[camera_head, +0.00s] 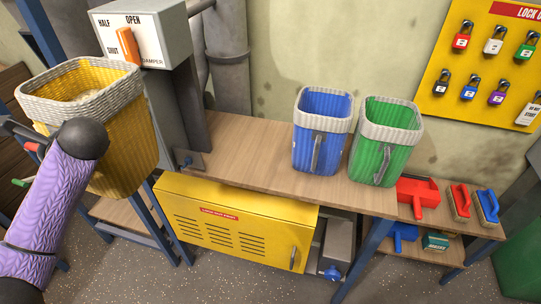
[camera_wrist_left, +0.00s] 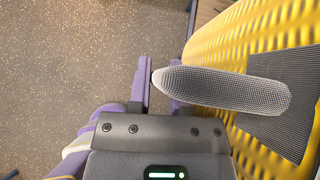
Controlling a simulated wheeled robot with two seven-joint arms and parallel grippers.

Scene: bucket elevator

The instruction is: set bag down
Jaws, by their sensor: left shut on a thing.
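A yellow woven bag (camera_head: 120,135) with a pale rim is at the left of the head view, upright with a slight tilt. Something pale shows inside its mouth. In the wrist view its yellow side (camera_wrist_left: 260,40) fills the right, with a grey handle (camera_wrist_left: 235,90) on a dark patch. My left gripper (camera_wrist_left: 162,88) is shut on this handle, at the bag's near left side. In the head view my forearm hides part of the gripper. The bag appears held in the air, left of the wooden bench top (camera_head: 250,155). My right gripper is not in view.
A blue bag (camera_head: 322,130) and a green bag (camera_head: 385,145) stand side by side on the bench. The bench top left of them is clear. A grey damper box (camera_head: 150,35) and pipes stand behind. A yellow cabinet (camera_head: 235,220) is below; a red dustpan (camera_head: 418,195) lies right.

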